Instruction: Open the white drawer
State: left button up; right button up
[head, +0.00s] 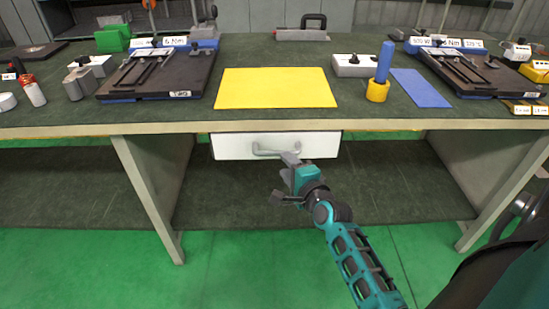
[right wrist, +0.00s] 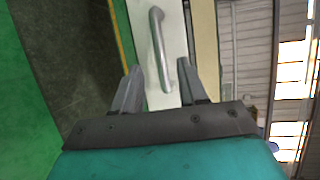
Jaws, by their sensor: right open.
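The white drawer (head: 225,147) hangs under the front edge of the workbench and looks closed. Its grey bar handle (head: 265,151) is on the front face. My right gripper (head: 290,160) is in front of the drawer, by the right end of the handle. In the right wrist view the gripper (right wrist: 158,85) is open, with the handle (right wrist: 158,45) ahead and its near end between the fingertips. The drawer front (right wrist: 173,20) lies behind it. I cannot tell whether the fingers touch the handle. My left gripper is not in view.
The workbench top (head: 190,118) holds a yellow mat (head: 275,88), a blue mat (head: 421,88), a blue cylinder in a yellow ring (head: 377,89) and black fixtures on both sides. Table legs stand left and right of the drawer. Floor in front is clear.

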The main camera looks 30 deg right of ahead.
aim_at(277, 155)
jog(key=b+x, duration=0.4)
jog(key=x, duration=0.3)
jog(key=shift+w+f, duration=0.15)
jog(key=shift+w, duration=0.25)
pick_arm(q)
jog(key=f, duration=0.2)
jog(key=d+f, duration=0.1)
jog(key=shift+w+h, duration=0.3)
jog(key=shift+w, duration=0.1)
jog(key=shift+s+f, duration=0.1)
pick_arm(e)
jog(key=shift+c, duration=0.2)
jog(key=shift+c, duration=0.8)
grip_shut()
